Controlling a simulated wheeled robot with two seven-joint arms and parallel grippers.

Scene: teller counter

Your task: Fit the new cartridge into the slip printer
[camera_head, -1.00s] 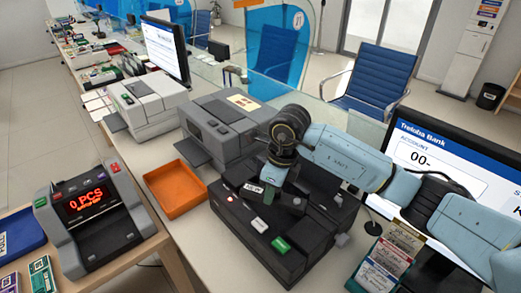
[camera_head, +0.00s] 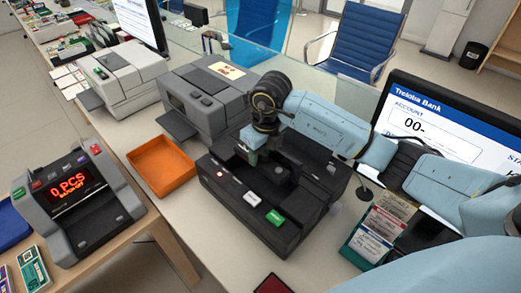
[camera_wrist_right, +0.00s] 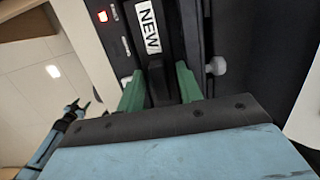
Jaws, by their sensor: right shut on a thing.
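The slip printer is the black machine (camera_head: 240,208) on the counter, with a red light, a white key and a green key on its front. My right gripper (camera_head: 252,158) is over its open top, near the left side. In the right wrist view its green fingers (camera_wrist_right: 160,88) are shut on the new cartridge, a black part with a white "NEW" label (camera_wrist_right: 148,26). The cartridge is over or in the printer's dark bay; I cannot tell how deep. A small, dark-tipped gripper, likely my left (camera_wrist_right: 77,108), shows at the left there; its opening is unclear.
An orange tray (camera_head: 160,187) sits empty left of the printer. A grey machine (camera_head: 205,90) stands behind it. The bill counter (camera_head: 80,205) is at the left. A monitor (camera_head: 450,125) and a leaflet holder (camera_head: 372,235) are close on the right.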

